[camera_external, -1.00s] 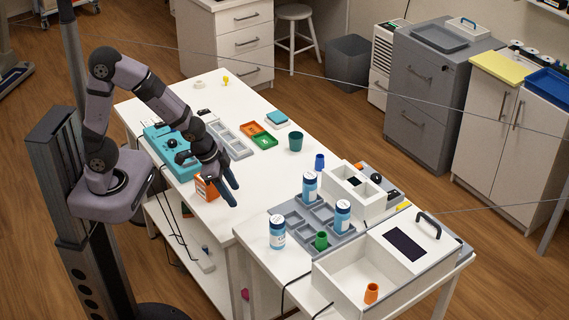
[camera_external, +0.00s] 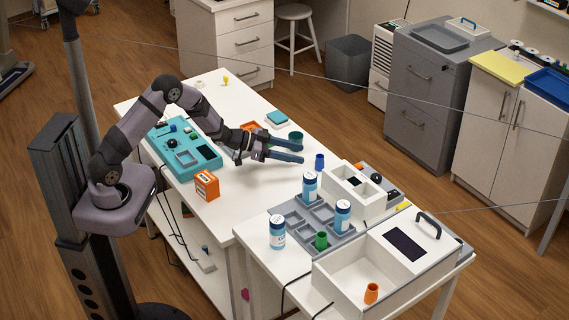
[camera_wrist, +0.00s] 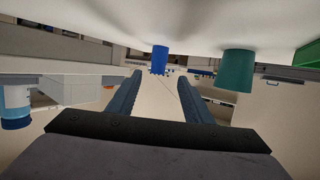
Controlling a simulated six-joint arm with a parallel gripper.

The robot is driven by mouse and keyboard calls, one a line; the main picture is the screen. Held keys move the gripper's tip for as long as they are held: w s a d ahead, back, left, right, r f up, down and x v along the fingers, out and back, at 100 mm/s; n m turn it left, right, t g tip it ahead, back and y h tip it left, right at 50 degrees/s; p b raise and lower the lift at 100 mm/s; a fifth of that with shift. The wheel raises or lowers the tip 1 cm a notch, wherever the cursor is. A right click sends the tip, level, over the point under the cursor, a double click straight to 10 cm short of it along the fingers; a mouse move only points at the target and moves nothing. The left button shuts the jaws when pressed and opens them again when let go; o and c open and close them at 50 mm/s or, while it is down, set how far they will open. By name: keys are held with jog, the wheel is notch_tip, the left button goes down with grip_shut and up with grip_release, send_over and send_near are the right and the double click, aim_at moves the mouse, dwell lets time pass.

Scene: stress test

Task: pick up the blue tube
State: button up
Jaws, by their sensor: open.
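The blue tube (camera_external: 320,161) stands upright on the white table, right of my gripper (camera_external: 302,152). In the wrist view the blue tube (camera_wrist: 159,60) shows ahead, roughly between the two fingers and beyond their tips. The wrist picture is turned over, with the table top along its upper edge. My gripper (camera_wrist: 161,77) is open, with nothing between its fingers. In the external view its fingers point right toward the tube, and a gap shows between fingertips and tube.
A teal cup (camera_external: 296,141) stands close behind the fingers; it also shows in the wrist view (camera_wrist: 235,70). White-capped bottles (camera_external: 310,186) stand on a grey tray (camera_external: 290,209) nearer the front. An orange box (camera_external: 207,186) stands left. The table front of my gripper is clear.

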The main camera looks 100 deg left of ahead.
aim_at(320, 162)
jog(key=shift+d+p+x, duration=0.1)
jog(key=shift+p+x, duration=0.35)
jog(key=shift+x, duration=0.9)
jog(key=shift+d+p+x, duration=0.15)
jog(key=shift+p+x, duration=0.25)
jog(key=shift+x, duration=1.95)
jog(key=shift+s, duration=0.1)
jog(key=c, duration=1.1)
